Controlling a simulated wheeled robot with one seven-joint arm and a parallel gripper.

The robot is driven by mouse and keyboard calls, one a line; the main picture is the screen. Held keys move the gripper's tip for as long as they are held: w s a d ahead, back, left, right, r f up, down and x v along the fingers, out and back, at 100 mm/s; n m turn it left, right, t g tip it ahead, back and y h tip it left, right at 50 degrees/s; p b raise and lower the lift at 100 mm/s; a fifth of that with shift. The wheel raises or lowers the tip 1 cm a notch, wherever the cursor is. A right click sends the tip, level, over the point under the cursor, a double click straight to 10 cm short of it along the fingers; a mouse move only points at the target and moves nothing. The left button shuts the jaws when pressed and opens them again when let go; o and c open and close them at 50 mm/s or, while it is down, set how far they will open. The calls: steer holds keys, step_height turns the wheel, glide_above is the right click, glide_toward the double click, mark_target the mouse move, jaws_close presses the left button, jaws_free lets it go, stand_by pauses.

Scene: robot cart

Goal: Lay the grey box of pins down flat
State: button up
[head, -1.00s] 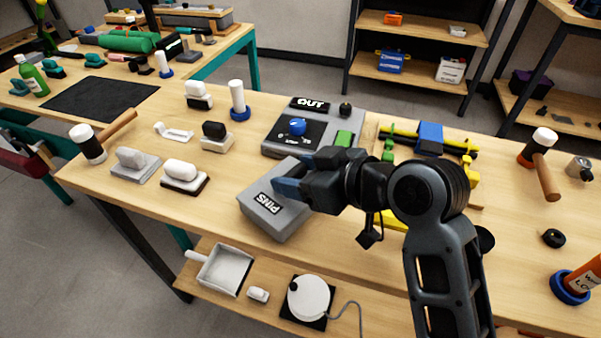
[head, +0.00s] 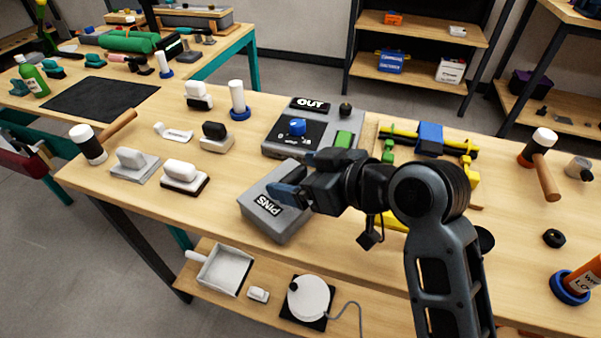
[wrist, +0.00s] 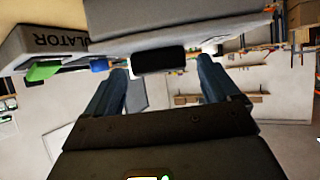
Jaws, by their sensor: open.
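The grey box of pins (head: 262,219) sits near the front edge of the workbench, in the middle of the head view. Its face with the black PINS label is turned up toward the camera. I cannot tell whether it rests fully flat or is slightly tilted. My gripper (head: 284,195) is open, with its fingers at the right part of the box, over or against it; contact is unclear. My arm hides the box's right side. In the wrist view my two fingers (wrist: 162,85) are spread, with a black rectangle and a grey surface beyond them.
A grey device (head: 275,142) with a blue knob and an OUT label stands behind the box. Grey and white blocks (head: 184,176) stand to the left. A hammer (head: 545,165) lies at the right. Bare bench shows left of the box. A dustpan (head: 224,270) lies on the shelf below.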

steer(key=v, duration=1.1)
steer(key=shift+s+d, duration=0.25)
steer(key=shift+d, duration=0.05)
